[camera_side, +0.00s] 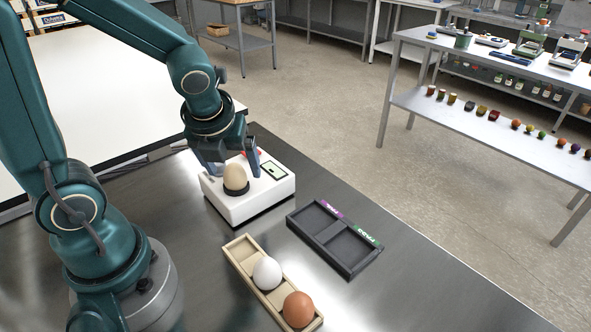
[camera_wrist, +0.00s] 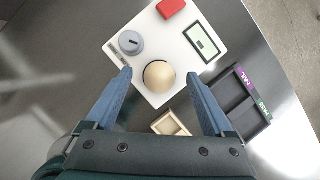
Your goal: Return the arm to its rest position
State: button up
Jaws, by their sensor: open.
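My gripper (camera_side: 226,168) is open, with its two blue-grey fingers spread over a white device (camera_side: 216,199). A beige egg (camera_side: 235,176) stands upright in a dark ring holder on that device, between and apart from the fingers in the picture. In the wrist view, my gripper (camera_wrist: 158,84) shows one finger on each side of the egg (camera_wrist: 159,75), with gaps. The exact height of the fingertips above the device is hard to tell. My arm bends over the table from the left.
A wooden tray (camera_side: 237,250) holds a white egg (camera_side: 267,272) and a brown egg (camera_side: 298,309). A dark two-compartment tray (camera_side: 322,229) with purple and green labels looks empty. The device has a red button (camera_wrist: 170,8) and a display (camera_wrist: 201,41). A grey shelf (camera_side: 470,119) stands across the floor.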

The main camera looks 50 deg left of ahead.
jog(key=shift+r, duration=3.65)
jog(key=shift+s+d+r, duration=0.1)
jog(key=shift+d+r, duration=0.15)
jog(key=shift+r, duration=0.2)
jog(key=s+d+n+t+h, duration=0.1)
jog(key=s+d+n, duration=0.2)
jog(key=n, duration=1)
jog(key=s+d+n+t+h, duration=0.1)
jog(key=s+d+n+h, duration=0.1)
jog(key=n, duration=1.2)
jog(key=shift+s+d+f, duration=0.3)
jog(key=shift+s+d, duration=0.5)
jog(key=shift+d, duration=0.4)
